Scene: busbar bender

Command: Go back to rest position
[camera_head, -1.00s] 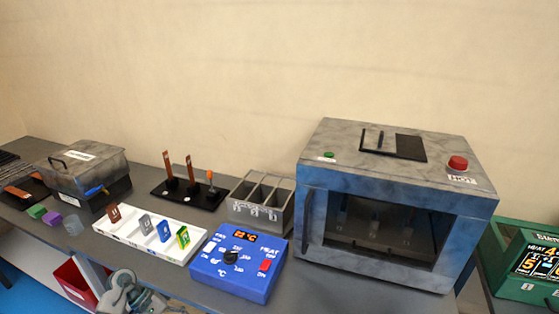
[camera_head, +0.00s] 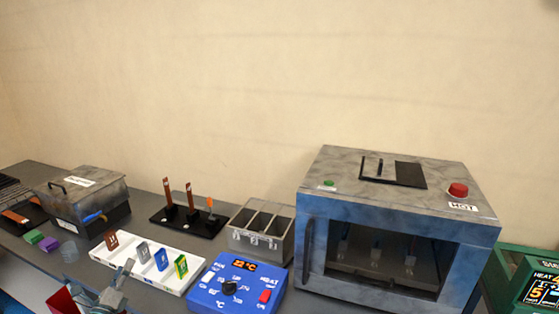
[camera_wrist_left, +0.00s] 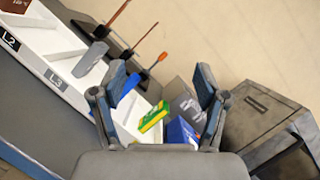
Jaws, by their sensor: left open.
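My left gripper (camera_head: 122,280) comes in at the bottom left of the head view, in front of the white slotted tray (camera_head: 188,284). In the left wrist view its two fingers stand wide apart (camera_wrist_left: 160,80) with nothing gripped. Beyond them, the tray shows with a grey piece (camera_wrist_left: 90,57) and a yellow-green piece (camera_wrist_left: 153,117). My right gripper is in neither view.
A blue heat controller (camera_head: 238,287) stands right of the tray. Behind are a black stand with upright bars (camera_head: 188,221) and a grey divided bin (camera_head: 262,231). A large oven (camera_head: 395,215) stands right, a lidded box (camera_head: 84,195) left.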

